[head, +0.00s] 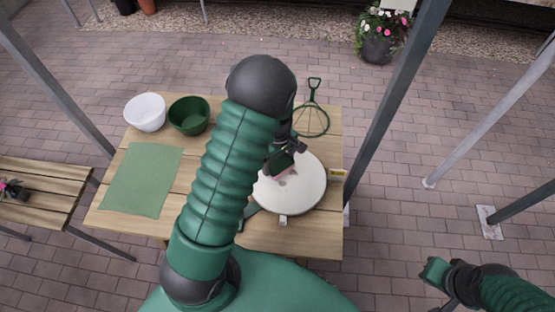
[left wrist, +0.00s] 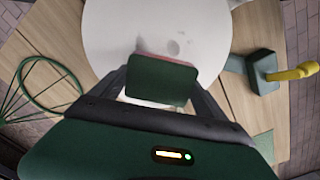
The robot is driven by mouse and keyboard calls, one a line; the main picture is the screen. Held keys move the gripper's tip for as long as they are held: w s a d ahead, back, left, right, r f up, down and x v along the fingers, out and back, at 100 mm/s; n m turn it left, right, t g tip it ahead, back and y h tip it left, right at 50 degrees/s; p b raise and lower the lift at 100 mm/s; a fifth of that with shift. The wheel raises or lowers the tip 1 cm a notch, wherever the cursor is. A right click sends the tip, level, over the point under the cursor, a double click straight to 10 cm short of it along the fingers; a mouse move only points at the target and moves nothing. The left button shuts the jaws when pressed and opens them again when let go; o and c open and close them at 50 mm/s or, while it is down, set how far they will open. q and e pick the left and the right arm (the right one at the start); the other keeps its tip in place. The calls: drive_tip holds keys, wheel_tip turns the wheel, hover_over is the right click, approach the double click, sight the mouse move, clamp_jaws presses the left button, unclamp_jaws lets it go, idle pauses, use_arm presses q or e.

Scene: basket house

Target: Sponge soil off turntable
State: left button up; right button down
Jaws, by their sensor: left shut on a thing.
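The turntable (head: 312,195) is a round white disc on the wooden table; it also shows in the left wrist view (left wrist: 105,35). Dark soil smudges (left wrist: 173,47) lie on its top, just beyond the sponge. My left gripper (head: 288,150) is shut on a dark green sponge (left wrist: 162,80) with a pinkish underside. The sponge is over the turntable; whether it touches the surface is hard to tell. My right gripper (head: 440,278) hangs off the table at the lower right, and its jaws are unclear.
A white bowl (head: 145,112), a green bowl (head: 189,115) and a green cloth (head: 142,180) are on the table's left side. A green hoop-shaped tool (head: 312,120) lies behind the turntable. Metal posts (head: 395,95) stand near the table.

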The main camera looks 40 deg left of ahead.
sight(277, 162)
use_arm(q)
drive_tip(key=shift+r+p, duration=0.35)
drive_tip(key=shift+r, duration=0.35)
drive_tip(key=shift+a+r+p, duration=0.2)
drive_tip(key=shift+r+p, duration=0.25)
drive_tip(key=shift+r, duration=0.1)
drive_tip(key=shift+a+r+p, duration=0.15)
drive_tip(key=shift+r+p, duration=0.3)
drive_tip(key=shift+r, duration=0.05)
drive_tip(key=shift+r+p, duration=0.3)
drive_tip(key=shift+d, duration=0.3)
drive_tip(key=shift+a, duration=0.15)
